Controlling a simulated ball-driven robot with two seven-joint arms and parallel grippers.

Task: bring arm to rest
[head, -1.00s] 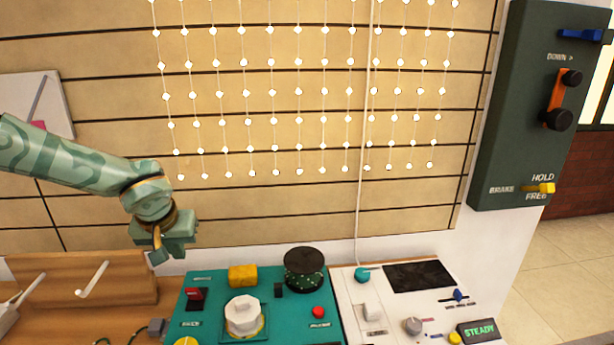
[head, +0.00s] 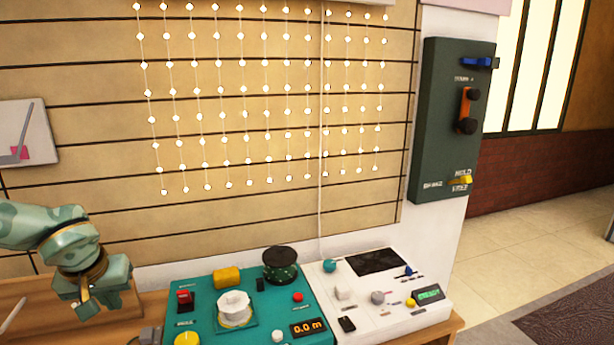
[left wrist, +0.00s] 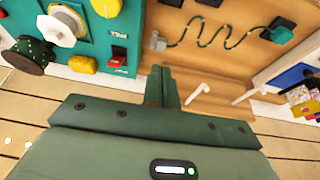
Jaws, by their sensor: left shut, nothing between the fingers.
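My left arm comes in from the left in the head view, green with a darker swirl pattern. Its gripper (head: 98,300) hangs over the wooden bench, left of the teal control panel and apart from it. In the left wrist view the gripper's fingers (left wrist: 161,88) are together with nothing between them, over the bare wooden top. My right gripper is in neither view.
The teal panel (head: 211,312) carries knobs, a red switch and a display reading 0.0 m. A white panel (head: 405,322) adjoins it. A dark green wall box (head: 427,120) has levers. A white peg (left wrist: 188,99) and a cable (left wrist: 215,40) lie near the fingers. Floor is clear at right.

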